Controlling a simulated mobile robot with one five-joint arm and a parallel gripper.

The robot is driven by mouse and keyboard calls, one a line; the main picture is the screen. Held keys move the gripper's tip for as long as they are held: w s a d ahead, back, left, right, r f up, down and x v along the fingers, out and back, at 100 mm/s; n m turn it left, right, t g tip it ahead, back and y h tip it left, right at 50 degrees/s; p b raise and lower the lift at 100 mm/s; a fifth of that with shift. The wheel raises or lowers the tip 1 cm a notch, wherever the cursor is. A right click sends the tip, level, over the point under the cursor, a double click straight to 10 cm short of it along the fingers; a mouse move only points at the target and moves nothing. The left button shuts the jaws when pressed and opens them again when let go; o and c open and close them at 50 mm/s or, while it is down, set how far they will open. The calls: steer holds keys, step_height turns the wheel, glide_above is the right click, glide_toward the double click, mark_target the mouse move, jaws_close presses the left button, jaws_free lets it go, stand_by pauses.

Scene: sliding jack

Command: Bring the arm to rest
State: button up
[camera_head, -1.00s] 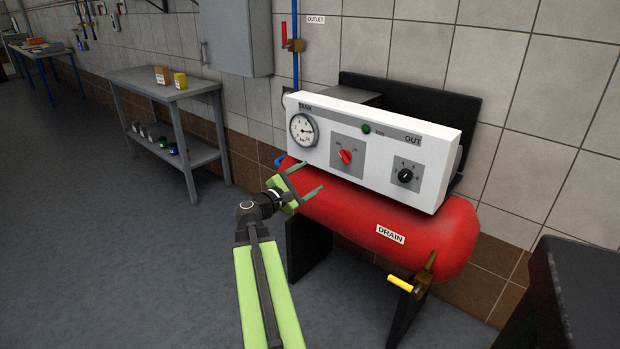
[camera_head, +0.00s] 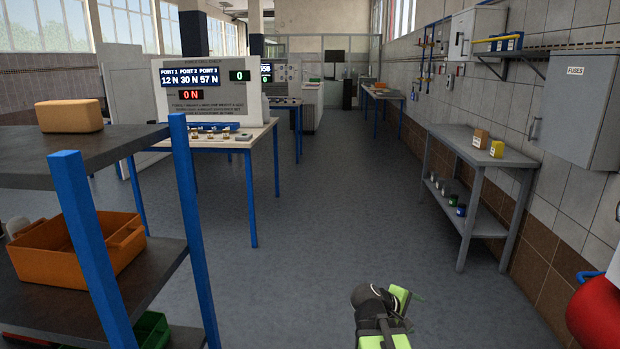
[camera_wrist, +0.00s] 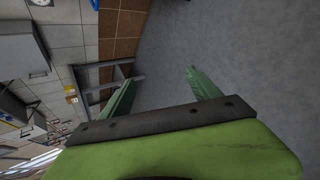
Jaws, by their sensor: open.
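My gripper (camera_wrist: 160,95) shows in the wrist view with its two green fingers spread apart and nothing between them. Grey floor lies beyond the fingertips. In the head view my arm's end shows low, right of centre, over the bare floor, folded close to me; its fingertips are not clear there. The red tank (camera_head: 597,312) shows only in part at the lower right edge of the head view, apart from my arm.
A blue-posted shelf (camera_head: 90,250) with an orange bin (camera_head: 75,255) stands close on the left. A grey wall table (camera_head: 470,150) with small boxes stands on the right. A test bench (camera_head: 235,140) stands farther back. The aisle floor (camera_head: 345,190) is clear.

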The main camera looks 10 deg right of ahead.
steer(key=s+a+f+m+g+y, duration=0.1)
steer(key=s+a+f+m+y, duration=0.15)
steer(key=a, duration=0.55)
steer(key=s+a+f+m+g+y, duration=0.2)
steer(key=a+f+y, duration=0.2)
steer(key=a, duration=0.5)
steer(key=s+a+f+m+g+y, duration=0.1)
steer(key=s+a+f+m+y, duration=0.25)
steer(key=a, duration=0.45)
step_height(320, 180, up, 22)
steer(key=w+p, duration=0.1)
steer(key=p, duration=2)
steer(key=shift+d+n, duration=0.15)
steer(key=shift+n, duration=0.25)
